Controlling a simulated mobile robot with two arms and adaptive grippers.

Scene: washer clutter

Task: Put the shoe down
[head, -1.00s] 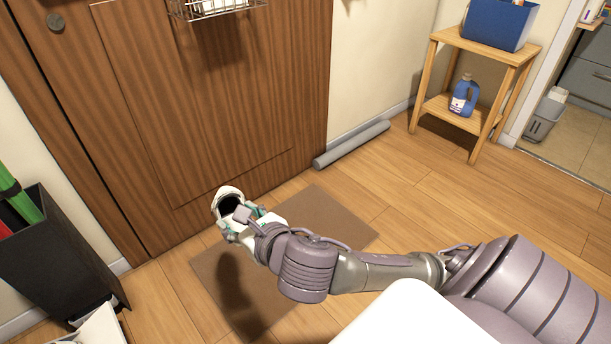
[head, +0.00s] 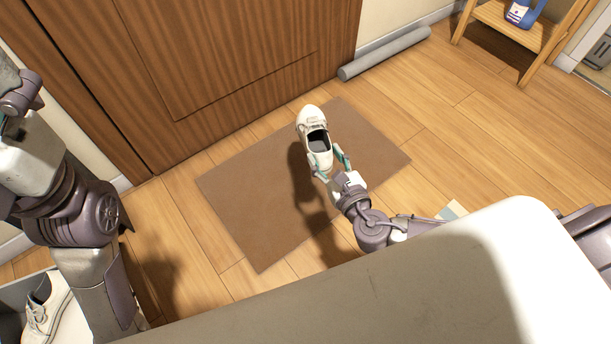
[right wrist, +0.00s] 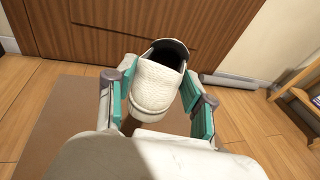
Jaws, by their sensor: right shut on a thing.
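A white shoe (head: 312,130) with a dark inside is held by my right gripper (head: 334,168) over the brown doormat (head: 245,205). Its toe points toward the wooden door. In the right wrist view the heel of the shoe (right wrist: 156,88) sits between the teal finger pads of the right gripper (right wrist: 160,108). A shadow lies on the mat beside the shoe, so it appears to be above the mat. My left arm is at the left edge of the head view; its fingertips are not clearly shown.
The wooden door (head: 230,60) stands behind the mat. A grey roll (head: 385,53) lies along the wall. A wooden shelf (head: 515,30) with a blue bottle (head: 524,12) is at upper right. Another white shoe (head: 48,312) lies in a box at lower left. Bare floor surrounds the mat.

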